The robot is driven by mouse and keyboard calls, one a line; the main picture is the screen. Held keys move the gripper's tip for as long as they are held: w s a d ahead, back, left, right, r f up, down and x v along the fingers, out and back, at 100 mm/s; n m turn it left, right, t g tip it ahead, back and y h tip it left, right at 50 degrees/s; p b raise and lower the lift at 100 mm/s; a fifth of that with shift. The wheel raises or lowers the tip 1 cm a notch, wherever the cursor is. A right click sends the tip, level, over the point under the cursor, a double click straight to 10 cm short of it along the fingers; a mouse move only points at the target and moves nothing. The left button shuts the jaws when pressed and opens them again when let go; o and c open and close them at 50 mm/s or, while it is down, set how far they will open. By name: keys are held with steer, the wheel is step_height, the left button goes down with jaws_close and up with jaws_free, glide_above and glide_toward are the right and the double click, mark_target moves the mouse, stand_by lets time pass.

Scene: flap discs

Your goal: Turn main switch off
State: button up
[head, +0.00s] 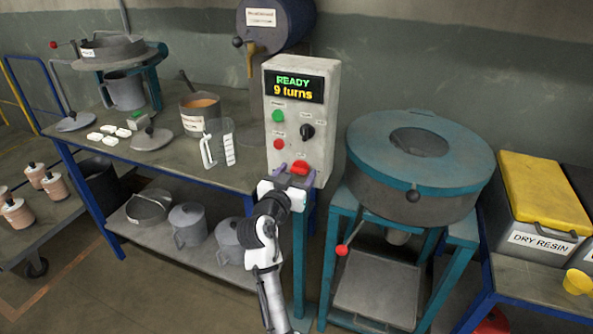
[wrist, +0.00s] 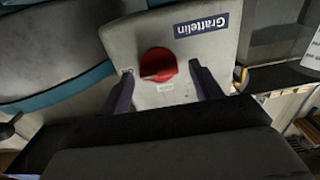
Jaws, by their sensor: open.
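The grey control box (head: 301,115) stands upright on a teal stand, with a lit display (head: 294,87) reading "READY 9 turns". The red main switch knob (head: 300,167) sits low on its front face. My gripper (head: 297,178) is open in front of the knob, its fingers to either side of it. In the wrist view the red knob (wrist: 158,65) lies between the two purple fingers, with a gap on both sides. The fingers do not appear to touch it.
A green button (head: 278,116), a black selector knob (head: 307,131) and a red button (head: 279,144) sit above the switch. A round teal-topped machine (head: 418,150) stands close on the right. A workbench (head: 170,165) with a clear measuring jug (head: 220,143) is on the left.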

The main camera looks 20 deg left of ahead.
steer(key=shift+w, duration=0.2)
steer(key=c, duration=1)
steer(key=shift+o, duration=0.2)
